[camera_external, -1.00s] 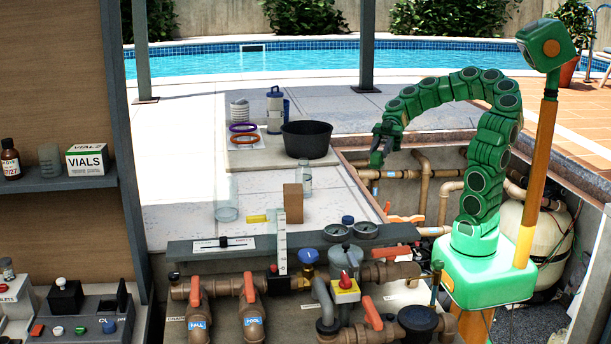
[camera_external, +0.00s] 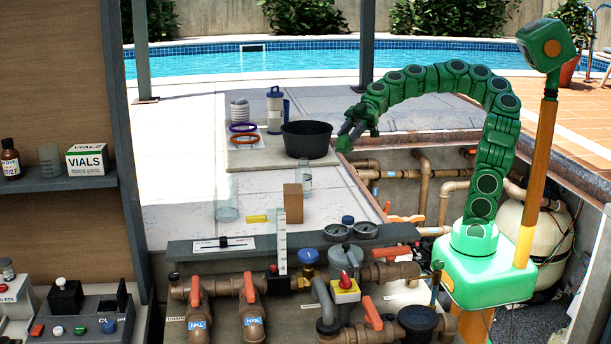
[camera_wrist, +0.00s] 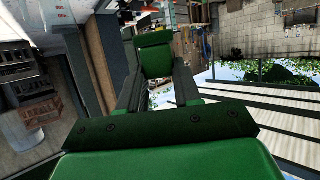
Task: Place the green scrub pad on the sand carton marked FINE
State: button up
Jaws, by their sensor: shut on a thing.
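My gripper (camera_external: 347,140) is raised near the black tub, at the pit's far-left edge. In the wrist view my gripper (camera_wrist: 157,78) has its two dark fingers closed on a green block-like piece with a darker edge, which looks like the green scrub pad (camera_wrist: 155,60).
The black tub (camera_external: 307,139) stands on a slab beside purple and orange rings (camera_external: 243,134) and a blue-white bottle (camera_external: 275,110). A clear jar (camera_external: 305,176) stands near the pit edge. Pipes and valves (camera_external: 253,320) fill the front.

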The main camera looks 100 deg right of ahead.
jog(key=shift+w+a+r, duration=0.55)
jog(key=shift+w+r, duration=0.15)
jog(key=shift+r, duration=0.05)
jog(key=shift+w, duration=0.35)
jog(key=w+d+f, duration=0.1)
jog(key=w+f, duration=0.3)
jog(key=w, duration=0.5)
send_over(299, 185)
jog(key=s, duration=0.1)
notch_tip(299, 185, down, 4)
jog(key=shift+a+f, duration=0.15)
jog(key=shift+f, duration=0.05)
jog(key=shift+w+f, duration=0.6)
jog(key=shift+f, duration=0.2)
jog(key=shift+f+t, duration=0.3)
jog(key=shift+f, duration=1.05)
jog(key=shift+f, duration=0.15)
jog(key=o, duration=1)
